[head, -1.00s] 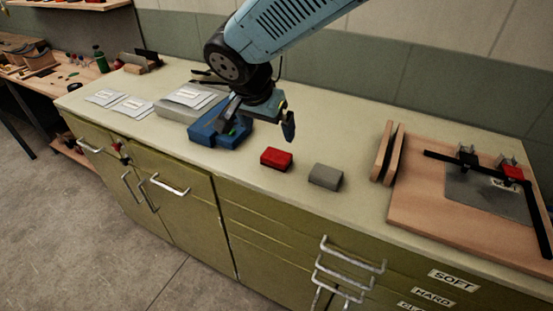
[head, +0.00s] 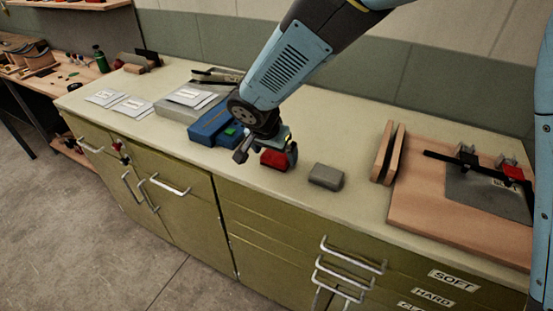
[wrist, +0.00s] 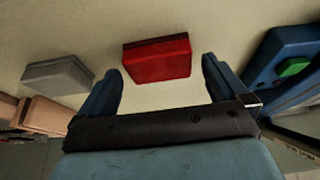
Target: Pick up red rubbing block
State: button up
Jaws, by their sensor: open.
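The red rubbing block (head: 274,160) lies on the pale countertop, partly hidden by my gripper in the head view. In the wrist view the red block (wrist: 157,59) sits ahead of and between the two spread fingers. My gripper (head: 266,156) is low over the counter at the block, with its jaws open and empty. In the wrist view a gap shows between the block and my gripper's palm (wrist: 162,82). I cannot tell its exact height above the counter.
A grey block (head: 326,176) lies to the right of the red one. A blue device with a green button (head: 212,124) is close on the left. A wooden board with clamps (head: 440,215) is farther right. Bare counter lies in front of the blocks.

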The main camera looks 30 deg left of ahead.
jog(key=shift+w+f, duration=0.3)
jog(key=shift+f, duration=0.35)
jog(key=c, duration=1.1)
jog(key=shift+o, duration=0.2)
jog(key=shift+r, duration=0.2)
jog(key=shift+r, duration=0.35)
notch_tip(320, 180, up, 2)
jog(key=shift+r, duration=0.25)
jog(key=s+d+r, duration=0.5)
jog(key=d+r, duration=0.1)
jog(key=d, duration=0.1)
jog(key=s+d+r, duration=0.3)
jog(key=d, duration=0.1)
jog(key=shift+s+r, duration=0.25)
jog(key=shift+s, duration=0.05)
